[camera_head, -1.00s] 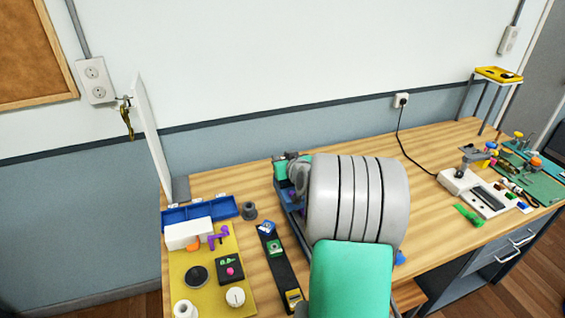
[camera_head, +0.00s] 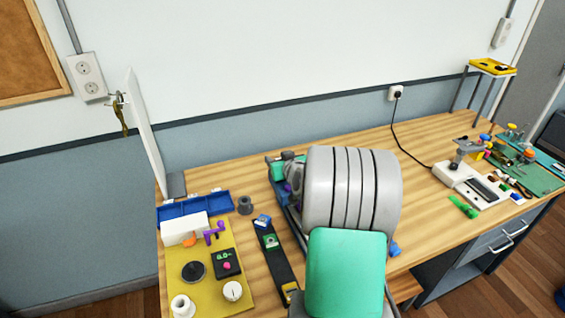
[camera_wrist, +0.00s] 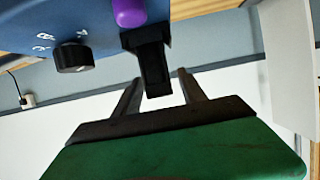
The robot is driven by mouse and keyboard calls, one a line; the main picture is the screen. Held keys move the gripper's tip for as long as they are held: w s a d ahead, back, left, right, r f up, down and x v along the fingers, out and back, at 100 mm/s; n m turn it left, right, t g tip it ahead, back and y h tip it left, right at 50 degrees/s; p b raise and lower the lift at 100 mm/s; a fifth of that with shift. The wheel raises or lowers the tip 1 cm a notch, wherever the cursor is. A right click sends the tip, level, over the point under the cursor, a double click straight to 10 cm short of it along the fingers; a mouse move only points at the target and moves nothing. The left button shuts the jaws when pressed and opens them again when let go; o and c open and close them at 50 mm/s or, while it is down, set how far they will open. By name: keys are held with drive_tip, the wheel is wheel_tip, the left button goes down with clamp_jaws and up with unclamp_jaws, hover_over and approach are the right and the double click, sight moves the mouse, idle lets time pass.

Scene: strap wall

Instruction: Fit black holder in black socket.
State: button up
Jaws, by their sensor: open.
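In the wrist view, a black block-like part (camera_wrist: 153,66) sticks out from a blue device (camera_wrist: 70,22), below a purple piece (camera_wrist: 130,12). It looks like the black holder or its socket; I cannot tell which, nor where one would end and the other begin. My gripper (camera_wrist: 159,78) is open, with one finger on each side of the lower end of this part. Gaps show beside the fingers lower down; contact at the tips is unclear. In the head view, the blue device (camera_head: 281,196) is mostly hidden behind my arm.
A black knob (camera_wrist: 74,56) sits on the blue device, left of the black part. On the bench, a dark strip (camera_head: 272,258), a small grey cylinder (camera_head: 245,205) and a yellow board (camera_head: 212,285) with several parts lie left of my arm. Bare wood lies behind.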

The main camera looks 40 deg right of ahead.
drive_tip(key=b+v, duration=0.2)
drive_tip(key=v, duration=0.9)
drive_tip(key=s+a+f+n+g+y, duration=0.1)
drive_tip(key=a+n+g+y, duration=0.1)
drive_tip(key=a, duration=0.7)
drive_tip(key=s+a+f+n+g+y, duration=0.1)
drive_tip(key=s+a+g, duration=0.15)
drive_tip(key=a, duration=0.65)
drive_tip(key=s+a+g, duration=0.4)
drive_tip(key=s+a, duration=0.4)
drive_tip(key=s, duration=0.2)
drive_tip(key=shift+f, duration=0.3)
drive_tip(key=shift+s+g, duration=0.1)
drive_tip(key=shift+g, duration=0.15)
